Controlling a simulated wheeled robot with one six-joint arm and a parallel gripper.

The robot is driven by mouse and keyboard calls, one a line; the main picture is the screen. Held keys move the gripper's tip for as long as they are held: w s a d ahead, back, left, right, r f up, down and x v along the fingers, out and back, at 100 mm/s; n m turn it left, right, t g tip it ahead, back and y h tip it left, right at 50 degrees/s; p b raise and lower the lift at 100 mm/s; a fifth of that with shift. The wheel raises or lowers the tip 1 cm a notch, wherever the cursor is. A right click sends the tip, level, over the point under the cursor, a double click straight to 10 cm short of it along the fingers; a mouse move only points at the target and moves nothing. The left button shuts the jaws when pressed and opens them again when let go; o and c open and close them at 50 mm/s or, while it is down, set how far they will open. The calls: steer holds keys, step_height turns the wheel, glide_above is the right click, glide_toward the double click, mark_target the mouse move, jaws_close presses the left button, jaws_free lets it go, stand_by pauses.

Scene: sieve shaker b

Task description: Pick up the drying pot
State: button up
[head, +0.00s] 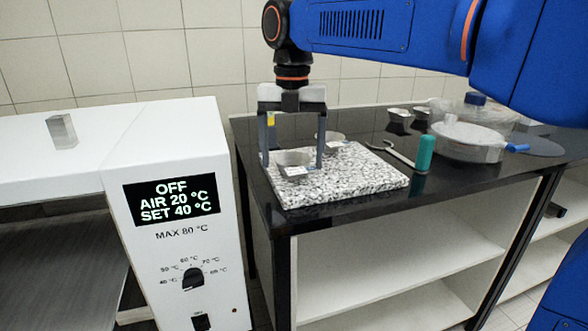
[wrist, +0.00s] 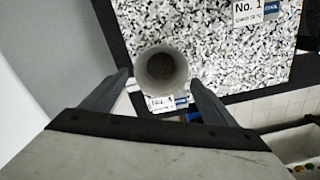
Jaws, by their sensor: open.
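A small grey round pot (head: 291,158) stands on the front left part of the speckled stone slab (head: 350,184). In the wrist view I look down into its open top (wrist: 160,68); a small white and blue label (wrist: 166,103) lies at its near side. A second similar pot (head: 330,139) stands farther back on the slab. My gripper (head: 293,163) points down, open, with one finger on each side of the front pot. In the wrist view, the fingers (wrist: 160,80) show gaps to the pot on both sides.
The slab lies on a black-topped bench (head: 270,205). The white oven (head: 175,215) reads OFF at left.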

steer(key=c, duration=1.4)
